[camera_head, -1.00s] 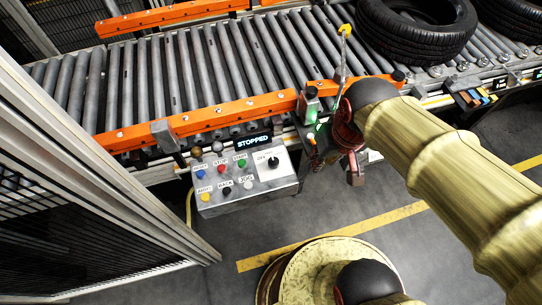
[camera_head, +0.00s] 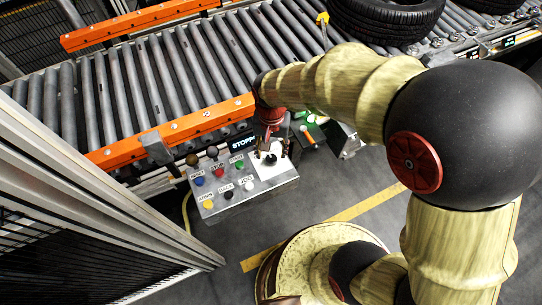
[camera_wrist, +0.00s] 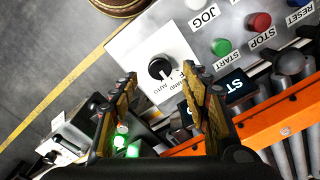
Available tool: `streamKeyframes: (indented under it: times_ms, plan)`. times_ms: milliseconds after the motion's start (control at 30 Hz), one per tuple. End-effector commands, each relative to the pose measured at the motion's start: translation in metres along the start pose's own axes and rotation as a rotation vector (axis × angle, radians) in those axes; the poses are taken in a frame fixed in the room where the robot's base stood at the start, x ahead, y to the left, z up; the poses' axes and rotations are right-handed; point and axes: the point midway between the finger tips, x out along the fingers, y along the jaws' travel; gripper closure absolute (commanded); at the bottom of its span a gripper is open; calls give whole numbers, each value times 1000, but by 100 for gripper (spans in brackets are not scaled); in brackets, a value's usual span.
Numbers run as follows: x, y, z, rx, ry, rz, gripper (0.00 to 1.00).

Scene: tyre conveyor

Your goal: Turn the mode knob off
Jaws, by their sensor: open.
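In the head view the knob (camera_head: 270,159) sits at the right of the grey control box (camera_head: 240,195). My gripper (camera_head: 270,148) is over the white plate, close to the knob. In the wrist view my gripper's fingers (camera_wrist: 160,82) are open, one on each side below the knob. Whether they touch it, I cannot tell.
Labelled push buttons, including a green START (camera_wrist: 222,46) and a red STOP (camera_wrist: 259,21), are beside the plate. A display (camera_head: 243,143) is partly hidden by my arm. An orange rail (camera_head: 170,133) and the roller conveyor (camera_head: 150,85) run behind. A tyre (camera_head: 385,18) lies on the rollers.

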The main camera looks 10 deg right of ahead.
Motion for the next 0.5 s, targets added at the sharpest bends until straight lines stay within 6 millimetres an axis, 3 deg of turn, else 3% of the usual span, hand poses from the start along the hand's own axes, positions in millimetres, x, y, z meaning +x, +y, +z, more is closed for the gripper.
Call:
streamKeyframes:
  times_ms: [200,500]
  plan:
    - [32,0,0,-1,0,0,54]
    - [44,0,0,-1,0,0,54]
